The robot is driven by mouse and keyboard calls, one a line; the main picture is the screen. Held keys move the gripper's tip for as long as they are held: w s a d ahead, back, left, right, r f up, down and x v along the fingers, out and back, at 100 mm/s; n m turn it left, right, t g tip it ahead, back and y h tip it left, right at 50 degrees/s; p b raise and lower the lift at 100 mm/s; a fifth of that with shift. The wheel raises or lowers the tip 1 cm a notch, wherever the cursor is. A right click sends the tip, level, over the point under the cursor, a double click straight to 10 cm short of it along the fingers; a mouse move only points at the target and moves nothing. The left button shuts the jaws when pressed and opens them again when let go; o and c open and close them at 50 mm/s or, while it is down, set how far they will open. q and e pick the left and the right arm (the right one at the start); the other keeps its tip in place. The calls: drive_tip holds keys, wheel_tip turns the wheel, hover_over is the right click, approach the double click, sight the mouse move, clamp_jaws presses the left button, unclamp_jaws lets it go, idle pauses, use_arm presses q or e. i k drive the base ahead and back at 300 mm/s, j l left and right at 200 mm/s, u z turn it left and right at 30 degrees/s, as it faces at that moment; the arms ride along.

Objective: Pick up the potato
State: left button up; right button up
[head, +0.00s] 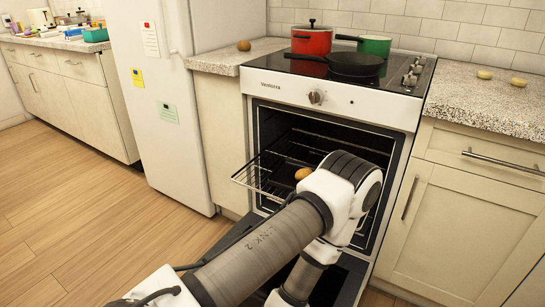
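A brown, rounded potato-like item (302,173) sits at the oven rack, just beside my arm's white elbow joint, which may hide part of it. A similar brown round item (244,45) lies on the counter left of the stove. I cannot tell for sure that either is a potato. One of my arms comes in from the bottom left and crosses in front of the oven opening. Its gripper is out of sight, and my other gripper is not in view either.
The oven (316,97) stands open, its wire rack (262,176) sticking out. A red pot (311,40), a green pot (375,45) and a black pan (354,65) stand on the stove. Two small yellowish items lie on the right counter (480,102). The floor at left is clear.

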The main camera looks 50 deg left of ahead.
sight(243, 45)
drive_tip(key=u, duration=1.75)
